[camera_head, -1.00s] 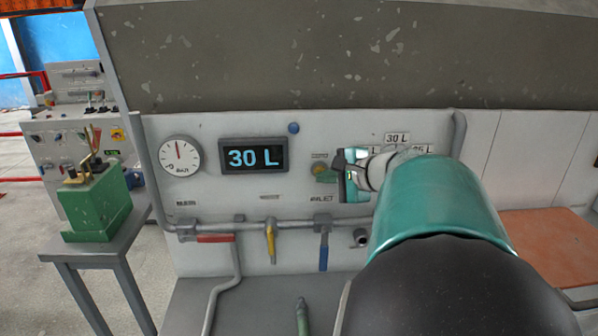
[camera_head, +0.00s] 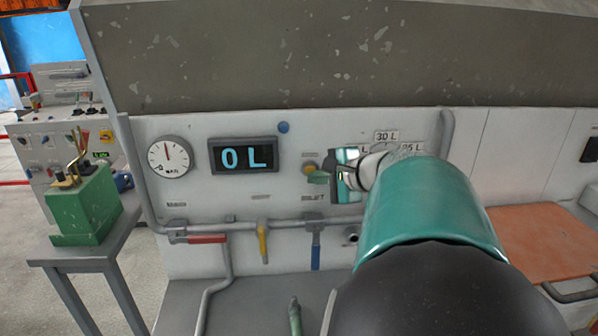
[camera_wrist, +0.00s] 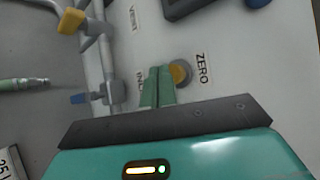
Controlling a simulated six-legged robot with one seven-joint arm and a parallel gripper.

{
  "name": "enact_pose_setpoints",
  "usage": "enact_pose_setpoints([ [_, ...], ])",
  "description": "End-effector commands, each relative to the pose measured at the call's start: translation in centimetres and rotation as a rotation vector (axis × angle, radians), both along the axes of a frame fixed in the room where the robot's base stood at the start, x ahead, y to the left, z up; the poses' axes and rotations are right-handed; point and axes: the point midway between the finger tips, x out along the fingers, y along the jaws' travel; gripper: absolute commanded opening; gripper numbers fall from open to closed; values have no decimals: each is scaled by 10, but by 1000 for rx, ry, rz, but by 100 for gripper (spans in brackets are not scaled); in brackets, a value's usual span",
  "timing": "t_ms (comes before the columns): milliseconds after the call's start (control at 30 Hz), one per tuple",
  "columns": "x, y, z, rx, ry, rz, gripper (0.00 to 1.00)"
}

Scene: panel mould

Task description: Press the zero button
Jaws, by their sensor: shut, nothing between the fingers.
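The zero button is a round yellow button (camera_wrist: 180,72) in a grey ring on the pale panel, beside the printed word ZERO. It also shows in the head view (camera_head: 309,167). My gripper (camera_wrist: 158,76) is shut and empty. Its green fingers lie right beside the button in the wrist view and overlap the edge of its ring; I cannot tell whether they touch it. In the head view my gripper (camera_head: 318,177) is at the panel, just below the button. The display (camera_head: 244,155) on the panel reads 0 L.
A round gauge (camera_head: 170,157) is left of the display. A pipe with a red lever (camera_head: 206,239), a yellow lever (camera_head: 263,241) and a blue lever (camera_head: 316,250) runs below. A green box (camera_head: 85,205) stands on a side table.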

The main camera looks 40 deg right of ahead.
Motion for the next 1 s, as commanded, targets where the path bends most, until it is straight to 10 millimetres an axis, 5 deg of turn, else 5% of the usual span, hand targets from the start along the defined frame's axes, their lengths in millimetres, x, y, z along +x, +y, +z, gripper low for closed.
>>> enact_pose_setpoints([
  [467, -6, 5, 0, 0, 0, 1, 0],
  [1000, -43, 30, 0, 0, -1, 1, 0],
])
